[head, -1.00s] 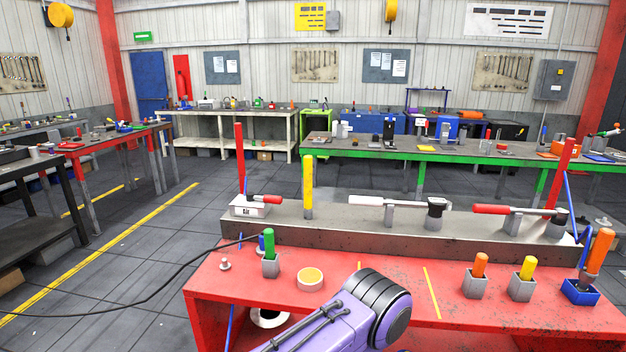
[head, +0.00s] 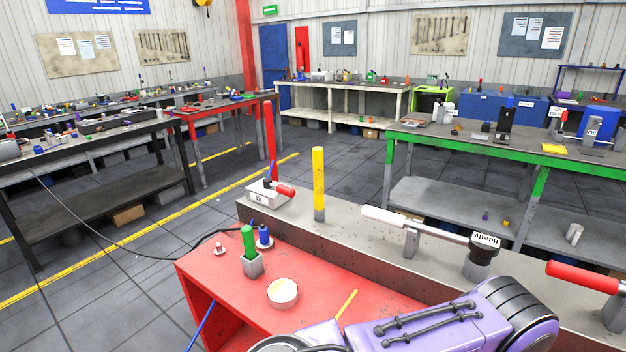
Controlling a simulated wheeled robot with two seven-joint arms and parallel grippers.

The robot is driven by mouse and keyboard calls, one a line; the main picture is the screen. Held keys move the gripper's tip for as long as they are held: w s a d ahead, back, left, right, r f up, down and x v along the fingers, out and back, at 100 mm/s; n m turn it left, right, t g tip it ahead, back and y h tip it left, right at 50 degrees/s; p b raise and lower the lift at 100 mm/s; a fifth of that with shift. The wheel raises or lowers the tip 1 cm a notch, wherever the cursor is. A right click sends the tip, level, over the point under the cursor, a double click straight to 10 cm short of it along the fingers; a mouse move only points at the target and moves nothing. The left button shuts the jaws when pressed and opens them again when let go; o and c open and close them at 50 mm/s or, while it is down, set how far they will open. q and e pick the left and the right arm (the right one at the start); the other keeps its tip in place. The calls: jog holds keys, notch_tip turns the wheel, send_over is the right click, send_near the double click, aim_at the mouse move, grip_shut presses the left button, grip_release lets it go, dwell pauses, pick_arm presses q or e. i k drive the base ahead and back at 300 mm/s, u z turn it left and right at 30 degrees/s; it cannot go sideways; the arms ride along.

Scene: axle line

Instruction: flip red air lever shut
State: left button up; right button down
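The small red-handled lever (head: 285,190) sits on a white box (head: 266,197) with a small dark label, at the left end of the grey raised beam. Its red handle points right, and a small dark blue part stands at its other end. I cannot tell from this view whether it is open or shut. A purple link of my own arm (head: 450,318) crosses the bottom right, well apart from the lever. Neither of my grippers shows.
A red post (head: 270,140) stands behind the box and a yellow post (head: 319,184) to its right. A white-handled lever (head: 405,221) and a red-handled one (head: 582,276) are further right. The red bench (head: 340,270) holds a green-handled tool (head: 249,242) and a tape roll (head: 282,292).

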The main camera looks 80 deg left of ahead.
aim_at(267, 184)
jog(key=u, duration=3.55)
